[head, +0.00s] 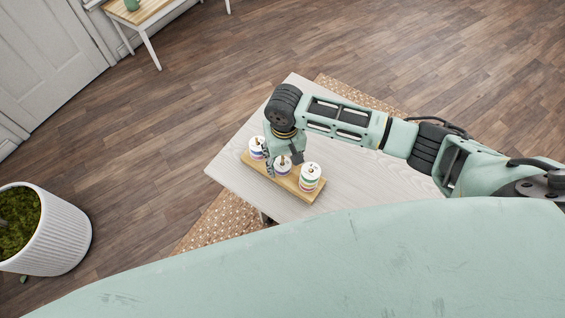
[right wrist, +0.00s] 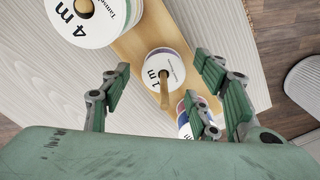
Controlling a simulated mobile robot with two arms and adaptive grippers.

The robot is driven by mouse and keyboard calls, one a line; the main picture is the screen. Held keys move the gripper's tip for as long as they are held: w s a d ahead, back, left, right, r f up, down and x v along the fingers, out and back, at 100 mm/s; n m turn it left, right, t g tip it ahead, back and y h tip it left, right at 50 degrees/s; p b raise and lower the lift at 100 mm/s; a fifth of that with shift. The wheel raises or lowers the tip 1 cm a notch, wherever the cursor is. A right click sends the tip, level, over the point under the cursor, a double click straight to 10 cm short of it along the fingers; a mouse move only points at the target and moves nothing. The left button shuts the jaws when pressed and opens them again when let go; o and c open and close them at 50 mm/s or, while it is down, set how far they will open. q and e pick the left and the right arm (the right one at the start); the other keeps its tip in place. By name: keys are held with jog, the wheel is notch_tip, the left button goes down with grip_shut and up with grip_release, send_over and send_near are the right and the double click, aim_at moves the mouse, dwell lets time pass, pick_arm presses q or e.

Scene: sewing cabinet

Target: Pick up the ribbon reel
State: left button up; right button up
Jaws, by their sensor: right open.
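Three white ribbon reels with coloured bands stand on pegs on a wooden board (head: 311,199). The middle reel (head: 283,171) lies under my right gripper (head: 284,163), partly hidden by it in the head view. In the right wrist view this reel (right wrist: 173,62) reads "1 m", with its peg rising through it. My right gripper (right wrist: 160,80) is open and empty, its fingers on either side of the view of this reel; contact cannot be told. The front right reel (head: 310,177) and the back left reel (head: 257,146) stand beside it. My left gripper is out of view.
The board rests on a pale wooden table (head: 350,180), whose top is otherwise clear to the right. A rug (head: 215,228) lies below. A white planter (head: 50,235) stands at left.

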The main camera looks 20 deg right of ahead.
notch_tip(320, 180, down, 2)
jog(key=shift+w, duration=0.1)
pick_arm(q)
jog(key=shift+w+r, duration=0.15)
pick_arm(e)
jog(key=shift+c, duration=0.2)
jog(key=c, duration=1)
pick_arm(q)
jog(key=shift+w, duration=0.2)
pick_arm(e)
jog(key=shift+r, duration=0.15)
pick_arm(q)
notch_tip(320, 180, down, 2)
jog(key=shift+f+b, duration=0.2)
jog(key=shift+b, duration=0.95)
pick_arm(e)
notch_tip(320, 180, up, 18)
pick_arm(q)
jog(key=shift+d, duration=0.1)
